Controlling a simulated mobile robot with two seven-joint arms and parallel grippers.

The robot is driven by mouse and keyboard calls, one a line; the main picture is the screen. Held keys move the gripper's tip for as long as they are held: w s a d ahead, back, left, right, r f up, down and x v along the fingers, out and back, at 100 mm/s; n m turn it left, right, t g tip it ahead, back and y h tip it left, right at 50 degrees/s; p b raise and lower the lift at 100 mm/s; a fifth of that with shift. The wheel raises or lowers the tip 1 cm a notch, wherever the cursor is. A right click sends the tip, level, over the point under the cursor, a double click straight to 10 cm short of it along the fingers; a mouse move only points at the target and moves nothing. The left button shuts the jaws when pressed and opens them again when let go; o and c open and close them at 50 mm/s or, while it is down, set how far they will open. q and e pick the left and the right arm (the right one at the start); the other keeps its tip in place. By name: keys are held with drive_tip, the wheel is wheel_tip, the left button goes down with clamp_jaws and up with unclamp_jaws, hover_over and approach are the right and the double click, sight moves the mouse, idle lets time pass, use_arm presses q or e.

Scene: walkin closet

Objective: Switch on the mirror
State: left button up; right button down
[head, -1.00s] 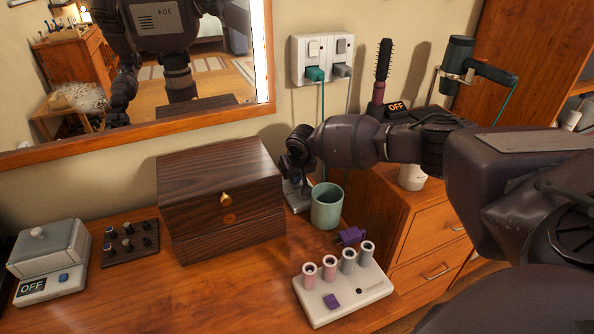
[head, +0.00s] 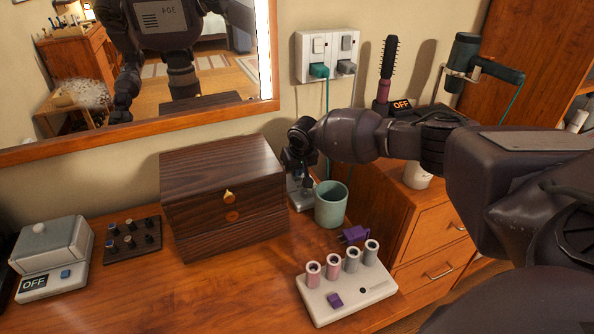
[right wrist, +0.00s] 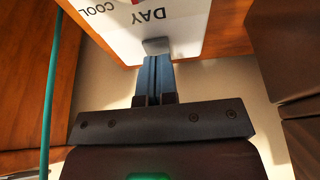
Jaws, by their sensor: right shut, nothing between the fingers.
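The wood-framed mirror (head: 190,60) hangs on the wall at the upper left, with a bright white strip along its right edge. My right gripper (head: 298,178) points down behind the wooden box and the green cup, over a small pale panel (head: 301,198) on the dresser. In the right wrist view this white panel (right wrist: 190,25) carries the words DAY and COOL. The shut, empty fingers (right wrist: 156,62) reach a small grey part (right wrist: 155,46) at the panel's edge; I cannot tell whether they touch it. My left gripper is not in view.
The dark wooden box (head: 222,195) stands left of my right gripper, and the green cup (head: 331,204) stands close on its right. A roller stand (head: 345,292) is in front. A wall socket (head: 328,58) has a teal cord (right wrist: 50,95) hanging near the gripper.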

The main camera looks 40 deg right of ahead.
drive_tip(key=r+p, duration=0.1)
drive_tip(key=r, duration=0.1)
drive_tip(key=r+p, duration=0.2)
drive_tip(key=shift+s+r, duration=0.2)
drive_tip(key=shift+r, duration=0.15)
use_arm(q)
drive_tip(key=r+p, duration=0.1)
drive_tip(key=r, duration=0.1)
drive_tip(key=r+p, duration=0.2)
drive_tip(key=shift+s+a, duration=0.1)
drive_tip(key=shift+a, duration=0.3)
use_arm(e)
drive_tip(key=s+v, duration=0.1)
drive_tip(key=v, duration=0.8)
drive_tip(key=shift+s+a+f, duration=0.2)
drive_tip(key=shift+s+a, duration=0.1)
drive_tip(key=shift+s, duration=0.05)
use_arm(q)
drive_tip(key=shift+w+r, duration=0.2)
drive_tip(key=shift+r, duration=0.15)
